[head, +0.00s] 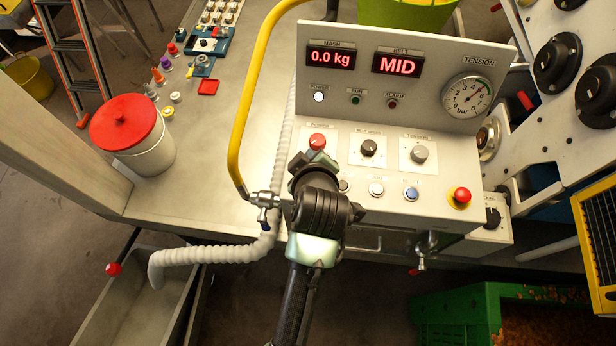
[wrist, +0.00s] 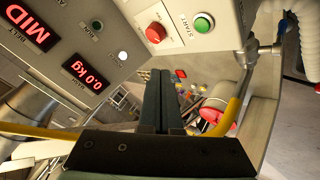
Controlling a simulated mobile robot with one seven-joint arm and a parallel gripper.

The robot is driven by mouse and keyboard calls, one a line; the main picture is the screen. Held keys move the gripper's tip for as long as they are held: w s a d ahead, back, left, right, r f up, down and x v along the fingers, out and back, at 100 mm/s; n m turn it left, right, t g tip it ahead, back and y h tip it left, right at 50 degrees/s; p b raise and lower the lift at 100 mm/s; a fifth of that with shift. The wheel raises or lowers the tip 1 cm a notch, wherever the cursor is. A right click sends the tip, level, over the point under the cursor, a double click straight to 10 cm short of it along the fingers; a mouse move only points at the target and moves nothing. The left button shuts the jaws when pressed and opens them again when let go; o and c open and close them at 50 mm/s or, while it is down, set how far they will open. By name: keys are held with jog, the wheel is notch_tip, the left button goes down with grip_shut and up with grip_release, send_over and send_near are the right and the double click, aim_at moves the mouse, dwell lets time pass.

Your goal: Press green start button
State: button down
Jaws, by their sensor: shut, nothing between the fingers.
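The green start button (wrist: 203,23) is a round green cap in a pale ring, beside a START label, at the top of the wrist view. It is hidden in the head view, where my arm covers that part of the sloped control panel (head: 395,150). My gripper (head: 316,162) is at the panel's left part, just below the red power knob (head: 317,141). In the wrist view my gripper (wrist: 157,74) is shut and empty. Its fingertips appear below the button and the knob (wrist: 155,32), with a visible gap in the picture. Contact with the panel cannot be told.
A yellow hose (head: 240,125) curves along the left. A red-lidded pot (head: 125,122) stands on the metal counter. The POWER lamp (head: 319,96) is lit white; the belt display reads MID.

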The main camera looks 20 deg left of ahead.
jog(key=shift+f+b, duration=3.65)
jog(key=shift+f, duration=0.7)
jog(key=shift+f, duration=0.4)
jog(key=shift+f+b, duration=0.45)
jog(key=shift+b, duration=0.05)
jog(key=shift+r+p, duration=0.8)
jog(key=shift+r, duration=0.05)
jog(key=shift+r, duration=0.15)
notch_tip(320, 180, up, 5)
jog(key=p, duration=0.4)
